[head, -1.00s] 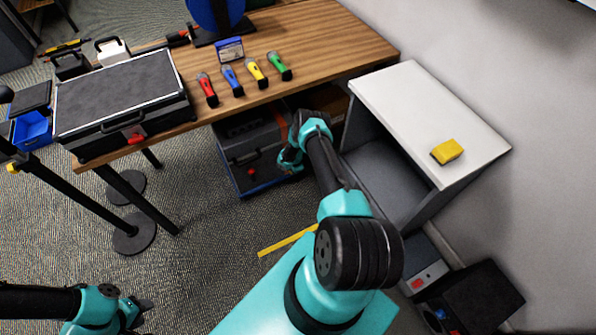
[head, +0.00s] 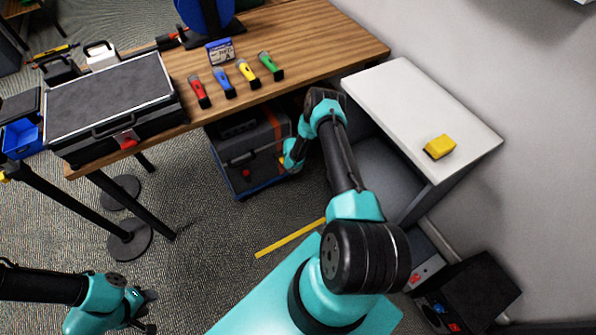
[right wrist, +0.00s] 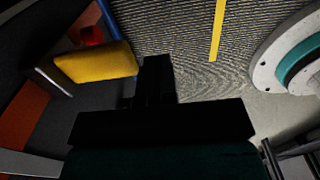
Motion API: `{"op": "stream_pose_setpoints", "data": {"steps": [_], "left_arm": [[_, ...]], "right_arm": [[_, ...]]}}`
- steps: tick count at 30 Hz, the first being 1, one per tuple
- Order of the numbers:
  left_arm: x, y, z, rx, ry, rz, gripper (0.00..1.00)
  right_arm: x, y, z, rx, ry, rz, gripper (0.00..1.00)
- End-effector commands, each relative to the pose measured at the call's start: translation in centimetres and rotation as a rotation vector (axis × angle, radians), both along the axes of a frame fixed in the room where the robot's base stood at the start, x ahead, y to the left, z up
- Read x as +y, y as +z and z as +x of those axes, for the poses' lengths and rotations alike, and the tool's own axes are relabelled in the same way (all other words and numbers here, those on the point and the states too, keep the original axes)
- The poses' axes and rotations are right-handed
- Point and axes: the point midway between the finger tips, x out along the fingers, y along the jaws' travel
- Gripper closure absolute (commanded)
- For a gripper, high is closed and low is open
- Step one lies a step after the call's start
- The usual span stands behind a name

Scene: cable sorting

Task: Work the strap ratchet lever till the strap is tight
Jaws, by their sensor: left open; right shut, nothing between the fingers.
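A dark grey case (head: 247,152) with a blue lower edge and a red knob (head: 246,173) stands on the floor under the table. A yellow bar (right wrist: 95,65), which looks like the ratchet lever, shows in the right wrist view. My left gripper (head: 150,310) is open and empty at the lower left, above the floor.
The wooden table (head: 310,45) overhangs the case and carries several coloured-handled tools and a black toolbox (head: 110,100). A white-topped cabinet (head: 400,95) with a yellow block (head: 440,146) stands close right of my right arm. Carpet left of it is mostly clear.

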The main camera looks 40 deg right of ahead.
Motion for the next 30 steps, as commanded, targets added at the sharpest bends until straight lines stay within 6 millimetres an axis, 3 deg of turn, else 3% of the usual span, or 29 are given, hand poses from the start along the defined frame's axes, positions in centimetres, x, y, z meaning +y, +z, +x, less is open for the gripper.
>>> {"op": "stream_pose_setpoints", "data": {"steps": [18, 30], "left_arm": [[0.0, 0.0, 0.0, 0.000, 0.000, 0.000, 0.57], [0.0, 0.0, 0.0, 0.000, 0.000, 0.000, 0.57]], "right_arm": [[0.9, 4.9, -3.5, 0.000, -0.002, 0.001, 1.00], [1.0, 5.3, -3.8, -0.001, -0.001, 0.001, 1.00]]}}
